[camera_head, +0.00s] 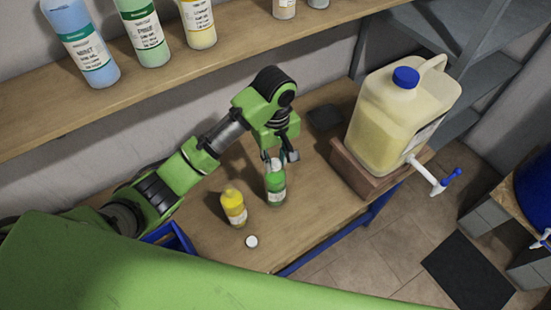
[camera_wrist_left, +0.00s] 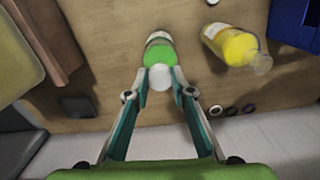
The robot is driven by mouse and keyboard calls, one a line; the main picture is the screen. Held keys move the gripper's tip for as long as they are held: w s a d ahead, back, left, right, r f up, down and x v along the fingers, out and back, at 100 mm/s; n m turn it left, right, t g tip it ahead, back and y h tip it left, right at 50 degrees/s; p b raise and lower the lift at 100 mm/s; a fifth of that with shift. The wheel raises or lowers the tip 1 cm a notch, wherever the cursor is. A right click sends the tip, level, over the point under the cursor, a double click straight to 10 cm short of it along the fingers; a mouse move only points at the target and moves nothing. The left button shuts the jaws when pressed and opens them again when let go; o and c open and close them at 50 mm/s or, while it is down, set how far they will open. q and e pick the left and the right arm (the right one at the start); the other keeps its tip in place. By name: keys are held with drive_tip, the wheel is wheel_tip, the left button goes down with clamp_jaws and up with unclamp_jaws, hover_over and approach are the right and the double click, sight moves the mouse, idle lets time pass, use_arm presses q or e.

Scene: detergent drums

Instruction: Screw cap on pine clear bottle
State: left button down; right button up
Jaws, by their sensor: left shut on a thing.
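A small green bottle (camera_head: 275,188) with a pale label stands upright on the wooden bench; I take it to be the pine one, though its label is too small to read. It also shows in the left wrist view (camera_wrist_left: 159,52). A white cap (camera_wrist_left: 160,77) sits at the bottle's top, between my left fingertips. My left gripper (camera_head: 279,158) reaches down from above and is shut on this cap. Whether the cap's thread is engaged is hidden. A second white cap (camera_head: 251,241) lies on the bench near its front edge. My right gripper is not in view.
A yellow bottle (camera_head: 233,206) stands close left of the green one. A large jug (camera_head: 395,115) with a blue cap and tap sits on a brown block (camera_head: 362,181) at right. A blue bin (camera_head: 172,238) is at left. Large bottles line the shelf (camera_head: 130,97) above.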

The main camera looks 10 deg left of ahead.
use_arm(q)
drive_tip(key=m, duration=0.4)
drive_tip(key=shift+a+f+m, duration=0.1)
drive_tip(key=shift+m, duration=0.2)
drive_tip(key=shift+s, duration=0.1)
drive_tip(key=m, duration=0.3)
drive_tip(key=shift+m, duration=0.3)
drive_tip(key=shift+f+m, duration=0.1)
drive_tip(key=shift+m, duration=1)
